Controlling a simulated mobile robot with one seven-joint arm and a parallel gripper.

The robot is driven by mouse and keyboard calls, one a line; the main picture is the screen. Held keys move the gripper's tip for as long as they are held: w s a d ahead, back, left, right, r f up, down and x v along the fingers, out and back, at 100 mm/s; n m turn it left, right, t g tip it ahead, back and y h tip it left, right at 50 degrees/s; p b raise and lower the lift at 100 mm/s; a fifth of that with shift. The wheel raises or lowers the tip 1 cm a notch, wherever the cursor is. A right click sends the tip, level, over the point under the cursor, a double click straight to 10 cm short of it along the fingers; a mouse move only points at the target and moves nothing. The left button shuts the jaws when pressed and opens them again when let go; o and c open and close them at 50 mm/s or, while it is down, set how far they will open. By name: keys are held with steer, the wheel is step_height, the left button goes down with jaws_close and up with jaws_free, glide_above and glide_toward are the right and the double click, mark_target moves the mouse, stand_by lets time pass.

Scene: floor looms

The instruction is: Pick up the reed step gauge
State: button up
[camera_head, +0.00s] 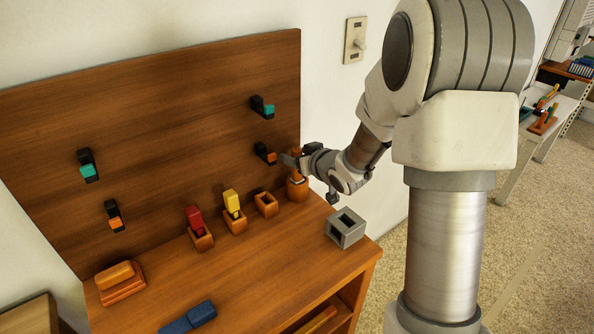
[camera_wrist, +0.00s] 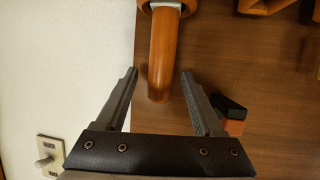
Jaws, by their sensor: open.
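No label marks which thing is the reed step gauge. An orange-brown handle with a pale collar (camera_head: 297,179) stands upright in a round wooden holder (camera_head: 297,191) at the right end of the bench's back row. My gripper (camera_head: 287,158) is at this handle, high against the backboard. In the wrist view my gripper (camera_wrist: 159,72) is open, with the handle (camera_wrist: 163,50) between its fingers and a gap on both sides. The holder is mostly cut off at the top there. A stepped blue block (camera_head: 188,318) lies at the bench's front.
A black-and-orange peg (camera_head: 265,153) sits on the backboard close to my gripper, also in the wrist view (camera_wrist: 231,116). Wooden holders with red (camera_head: 194,218) and yellow (camera_head: 232,202) pieces and an empty holder (camera_head: 266,204) stand left. A grey hollow block (camera_head: 345,228) stands right.

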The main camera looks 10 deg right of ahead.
jaws_close()
steer(key=shift+r, duration=0.2)
stand_by(0.3)
